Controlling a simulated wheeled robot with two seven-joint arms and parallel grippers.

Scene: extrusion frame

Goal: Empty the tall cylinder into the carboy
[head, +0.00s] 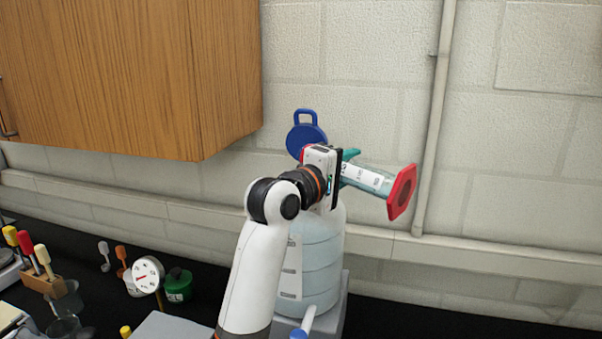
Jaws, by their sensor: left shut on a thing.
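The tall cylinder (365,178) is clear with white markings and a red hexagonal foot (401,192). It is tilted well over above the carboy, foot to the right and slightly lower, its other end hidden behind my left gripper. My left gripper (345,170) is shut on the cylinder. The carboy (318,262) is a large translucent bottle with pale blue liquid. It stands upright, partly behind my left arm, and its mouth is hidden. A blue cap with a loop handle (306,130) shows above and behind the gripper. My right gripper is not in view.
A grey stand (342,312) bears the carboy. A wooden cabinet (130,75) hangs at upper left. A dial gauge (148,274), a green container (177,286) and a tool block (42,284) sit at left. A vertical pipe (434,120) runs along the wall at right.

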